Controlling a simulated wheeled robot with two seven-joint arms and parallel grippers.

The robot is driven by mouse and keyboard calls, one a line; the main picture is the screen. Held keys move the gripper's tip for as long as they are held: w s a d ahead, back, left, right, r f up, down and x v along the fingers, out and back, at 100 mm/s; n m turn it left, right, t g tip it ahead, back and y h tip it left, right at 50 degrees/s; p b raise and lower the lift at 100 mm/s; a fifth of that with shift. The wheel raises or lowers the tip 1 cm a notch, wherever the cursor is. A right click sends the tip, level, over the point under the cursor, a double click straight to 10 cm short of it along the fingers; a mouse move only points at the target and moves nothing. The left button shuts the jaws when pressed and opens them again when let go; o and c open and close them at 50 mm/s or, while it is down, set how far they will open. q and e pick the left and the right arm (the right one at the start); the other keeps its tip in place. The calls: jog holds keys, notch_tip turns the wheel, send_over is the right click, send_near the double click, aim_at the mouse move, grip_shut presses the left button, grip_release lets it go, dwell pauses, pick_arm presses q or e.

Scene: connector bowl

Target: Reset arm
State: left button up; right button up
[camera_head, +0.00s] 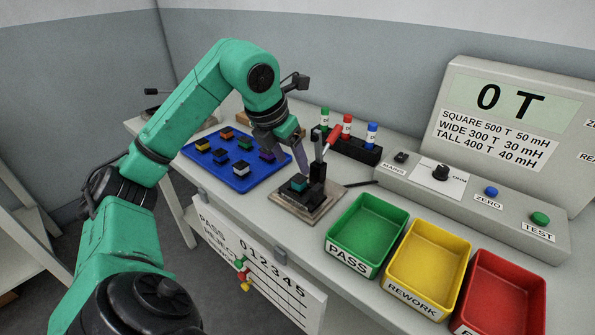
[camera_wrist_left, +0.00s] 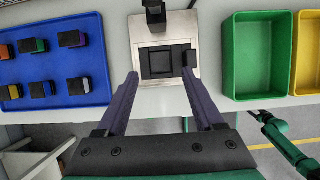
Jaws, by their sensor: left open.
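My left arm comes in from the left in the head view, and its gripper (camera_head: 290,160) hangs over the back left of the test fixture (camera_head: 322,208). In the left wrist view the gripper (camera_wrist_left: 160,78) is open, with its two purple fingers wide apart and nothing between their tips. The fixture's metal plate (camera_wrist_left: 147,27) lies ahead of and between the fingers, with a dark square socket (camera_wrist_left: 160,63) on it.
A blue tray (camera_head: 237,184) with several coloured blocks lies left of the fixture. Green PASS (camera_head: 367,232), yellow REWORK (camera_head: 428,262) and red (camera_head: 500,295) bins stand to its right. A red-handled lever (camera_head: 331,138) rises close to the gripper. A meter console (camera_head: 470,195) stands behind.

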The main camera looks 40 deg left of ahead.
pick_arm(q)
jog(key=v, duration=0.4)
jog(key=shift+s+r+p, duration=0.1)
jog(key=shift+r+p, duration=0.1)
jog(key=shift+p, duration=0.2)
